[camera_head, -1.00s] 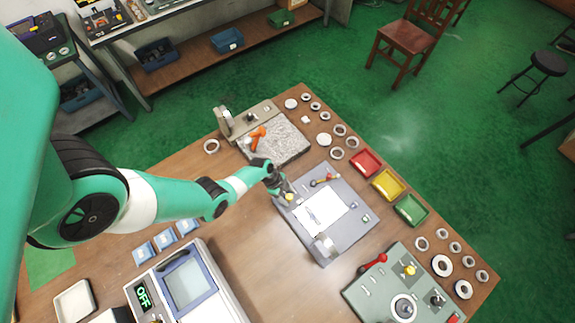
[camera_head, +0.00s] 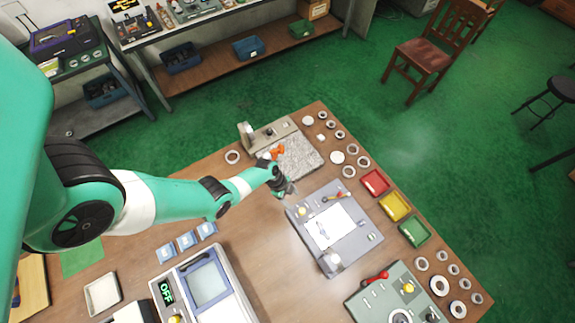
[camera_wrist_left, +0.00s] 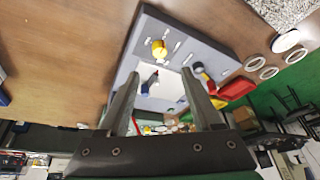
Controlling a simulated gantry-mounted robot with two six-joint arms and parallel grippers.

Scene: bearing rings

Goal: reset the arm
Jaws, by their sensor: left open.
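My left arm comes in from the left in the head view. Its gripper (camera_head: 287,190) hangs over the upper left edge of a grey fixture plate (camera_head: 362,238) with a white sheet on top. In the left wrist view the two fingers (camera_wrist_left: 165,110) are spread apart with nothing between them. Beyond them the fixture shows with its yellow knob (camera_wrist_left: 159,48). My right gripper is not in either view.
Red (camera_head: 375,182), yellow (camera_head: 395,206) and green (camera_head: 414,231) trays line the right side of the table. Bearing rings lie near the table's right edge. A granite plate (camera_head: 300,158) is above the gripper. A device reading OFF (camera_head: 167,291) stands lower left.

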